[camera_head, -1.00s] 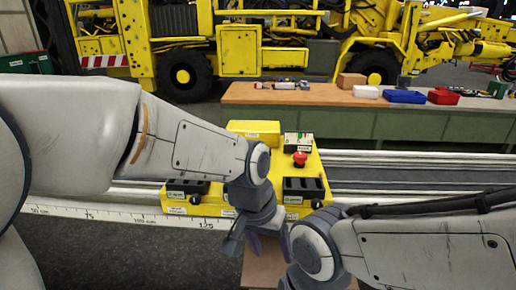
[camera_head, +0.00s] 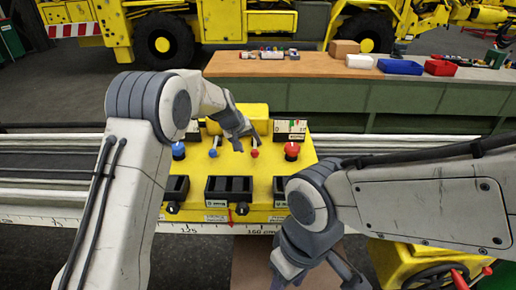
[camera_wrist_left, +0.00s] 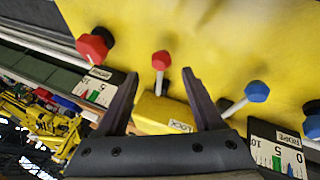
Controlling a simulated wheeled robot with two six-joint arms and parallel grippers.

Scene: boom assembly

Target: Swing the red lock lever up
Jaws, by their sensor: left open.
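The red lock lever (camera_head: 254,153) is a small red-tipped lever on the yellow control panel (camera_head: 232,174). In the left wrist view the red lever (camera_wrist_left: 161,60) has a pale shaft and stands by a yellow block labelled LOCK (camera_wrist_left: 153,112). My left gripper (camera_head: 243,143) is above the panel, beside the lever in the head view. In the wrist view its open fingers (camera_wrist_left: 159,84) straddle the lever's line, with nothing between them clearly gripped. My right gripper (camera_head: 314,276) hangs low in front of the panel, fingers apart, partly cut off by the frame.
A blue-tipped lever (camera_head: 213,153), a large red knob (camera_head: 291,150) and a blue knob (camera_head: 178,149) flank the lever. Black trays (camera_head: 230,190) line the panel's front. Rails run to both sides. A workbench (camera_head: 400,99) stands behind.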

